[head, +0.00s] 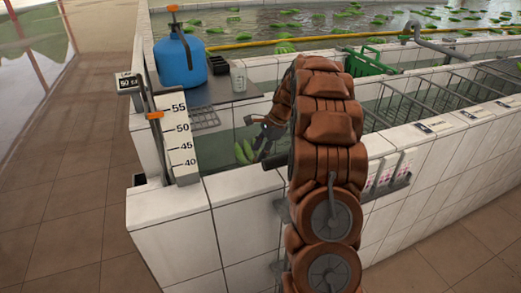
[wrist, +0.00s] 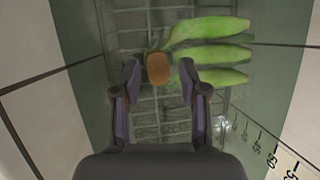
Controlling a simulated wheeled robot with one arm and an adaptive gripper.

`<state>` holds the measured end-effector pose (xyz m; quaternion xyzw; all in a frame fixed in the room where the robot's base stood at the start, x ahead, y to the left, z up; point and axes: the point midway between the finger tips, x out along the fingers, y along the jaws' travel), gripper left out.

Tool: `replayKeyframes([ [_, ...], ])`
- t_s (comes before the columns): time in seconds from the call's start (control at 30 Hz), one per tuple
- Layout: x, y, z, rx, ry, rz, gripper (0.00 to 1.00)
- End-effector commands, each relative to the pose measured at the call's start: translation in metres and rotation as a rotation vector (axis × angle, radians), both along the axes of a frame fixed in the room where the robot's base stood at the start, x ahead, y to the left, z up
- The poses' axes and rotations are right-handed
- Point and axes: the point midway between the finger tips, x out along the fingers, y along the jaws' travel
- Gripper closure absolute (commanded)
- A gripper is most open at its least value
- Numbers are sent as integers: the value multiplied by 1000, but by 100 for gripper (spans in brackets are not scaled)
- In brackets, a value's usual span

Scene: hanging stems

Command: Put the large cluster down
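A cluster of green bananas (wrist: 212,52) with a brown cut crown (wrist: 158,68) lies over a wire grid in the wrist view. Three fruits fan out to the right from the crown. In the head view the cluster (head: 244,152) is low in the near end of the tiled tank, partly hidden by my arm. My gripper (wrist: 160,76) is open, one finger on each side of the crown, with a gap showing on both sides. In the head view my gripper (head: 262,142) is just right of the fruits, its tips hard to make out.
The white tiled tank wall (head: 240,215) runs in front. A scale board (head: 177,138) stands at its left corner. A blue jug (head: 181,62) stands on a ledge behind. Wire racks (head: 425,105) and a green crate (head: 370,62) lie right. More bananas float in the far pool.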

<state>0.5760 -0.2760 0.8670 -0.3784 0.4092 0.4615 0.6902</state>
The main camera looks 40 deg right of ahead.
Motion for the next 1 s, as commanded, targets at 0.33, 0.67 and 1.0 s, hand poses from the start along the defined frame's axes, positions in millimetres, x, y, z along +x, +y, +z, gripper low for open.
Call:
replayKeyframes([
  [0.33,0,0,0,1,0,0,44],
  [0.67,-4,-7,28,-1,-4,-2,44],
  [1.0,-18,-27,85,0,-3,-1,44],
])
